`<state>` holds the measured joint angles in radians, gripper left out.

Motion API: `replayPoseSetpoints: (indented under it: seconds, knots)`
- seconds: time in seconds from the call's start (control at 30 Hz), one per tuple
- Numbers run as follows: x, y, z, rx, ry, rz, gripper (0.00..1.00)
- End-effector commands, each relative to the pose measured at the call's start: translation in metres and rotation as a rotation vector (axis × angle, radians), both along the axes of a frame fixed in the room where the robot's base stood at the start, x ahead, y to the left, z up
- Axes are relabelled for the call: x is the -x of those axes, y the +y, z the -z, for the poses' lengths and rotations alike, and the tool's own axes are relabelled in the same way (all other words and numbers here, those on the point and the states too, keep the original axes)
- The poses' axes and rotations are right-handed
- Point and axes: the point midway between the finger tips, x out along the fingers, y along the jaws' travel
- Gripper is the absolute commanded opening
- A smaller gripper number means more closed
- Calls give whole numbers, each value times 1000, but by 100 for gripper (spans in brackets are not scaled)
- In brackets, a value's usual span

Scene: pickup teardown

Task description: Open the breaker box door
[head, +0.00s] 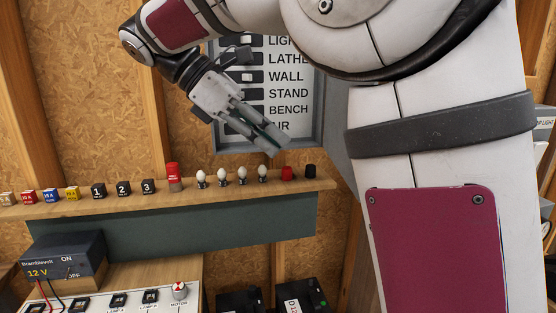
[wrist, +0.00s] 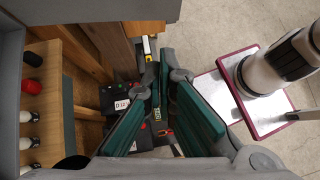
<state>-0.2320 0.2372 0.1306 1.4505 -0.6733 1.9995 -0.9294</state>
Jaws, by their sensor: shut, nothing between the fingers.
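The breaker box (head: 317,110) is a grey metal case on the wall in the head view. A plain grey-blue panel (head: 345,165), apparently the door swung outward, stands at the box's right side, partly hidden behind my arm. My gripper (head: 282,145) is in front of the box's lower part, pointing down and right, shut and empty. In the wrist view my gripper (wrist: 162,78) shows green finger pads. Contact with the box or door cannot be told.
Below the box, a wooden shelf (head: 100,207) carries numbered blocks, a red button, several pale bulbs, and red and black caps. A 12 V power unit (head: 62,262) stands at lower left.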

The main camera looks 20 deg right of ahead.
Motion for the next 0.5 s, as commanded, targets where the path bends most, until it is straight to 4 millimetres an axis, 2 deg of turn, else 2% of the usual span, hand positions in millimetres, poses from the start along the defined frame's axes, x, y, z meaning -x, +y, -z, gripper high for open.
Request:
replayPoseSetpoints:
  seconds: [0.17, 0.5]
  knots:
    - [1, -6, 4, 8, 14, -4, 0]
    - [20, -48, 43, 8, 15, -2, 0]
